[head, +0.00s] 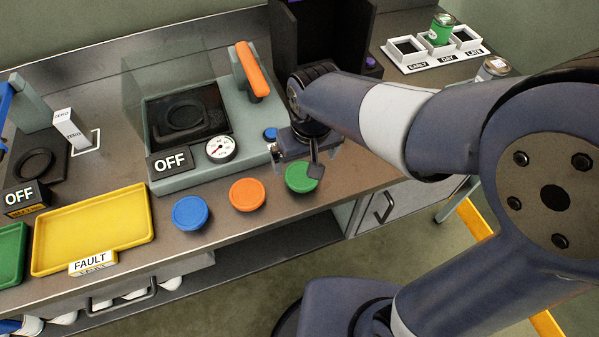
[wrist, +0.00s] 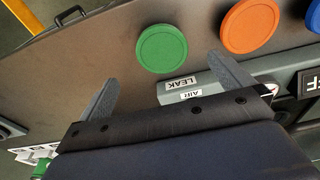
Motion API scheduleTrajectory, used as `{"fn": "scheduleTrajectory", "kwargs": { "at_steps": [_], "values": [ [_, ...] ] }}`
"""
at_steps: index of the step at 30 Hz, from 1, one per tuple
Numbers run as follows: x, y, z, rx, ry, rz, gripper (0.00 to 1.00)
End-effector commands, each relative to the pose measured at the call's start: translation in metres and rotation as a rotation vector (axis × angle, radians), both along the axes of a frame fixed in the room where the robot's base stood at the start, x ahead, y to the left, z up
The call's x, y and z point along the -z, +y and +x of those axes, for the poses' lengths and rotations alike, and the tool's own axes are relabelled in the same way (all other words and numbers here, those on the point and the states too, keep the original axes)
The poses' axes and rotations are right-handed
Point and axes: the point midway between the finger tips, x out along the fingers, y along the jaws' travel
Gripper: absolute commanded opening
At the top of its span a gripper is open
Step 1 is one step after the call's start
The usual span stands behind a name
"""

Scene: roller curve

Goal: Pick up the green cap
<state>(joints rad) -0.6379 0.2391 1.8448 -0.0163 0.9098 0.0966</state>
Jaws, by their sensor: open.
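The green cap (head: 302,176) lies flat near the front edge of the bench, at the right end of a row of caps. It also shows in the wrist view (wrist: 162,48), as a round green disc in the upper middle. My gripper (head: 296,167) is above and just behind the cap in the head view, and one finger overlaps the cap there. In the wrist view my gripper (wrist: 168,82) has its two fingers spread wide with nothing between them. The cap lies beyond the fingertips, apart from them.
An orange cap (head: 247,194) and a blue cap (head: 190,212) lie left of the green one. A grey test station (head: 205,170) with a gauge and an orange handle (head: 251,70) stands behind. A yellow FAULT tray (head: 93,228) is at left. A white rack (head: 434,55) holds a green can.

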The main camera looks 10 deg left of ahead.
Motion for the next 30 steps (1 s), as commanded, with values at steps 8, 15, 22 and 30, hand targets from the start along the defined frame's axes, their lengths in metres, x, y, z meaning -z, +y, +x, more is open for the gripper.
{"fn": "scheduleTrajectory", "kwargs": {
  "at_steps": [8, 15, 22, 30],
  "values": [
    [0.023, 0.003, 0.001, 0.0, 0.003, -0.003, 1.0],
    [0.052, 0.007, 0.005, 0.0, 0.001, -0.002, 1.0],
    [0.058, 0.007, 0.006, 0.0, -0.001, 0.001, 1.0],
    [0.058, 0.007, 0.006, 0.0, -0.002, 0.001, 0.87]
  ]
}}
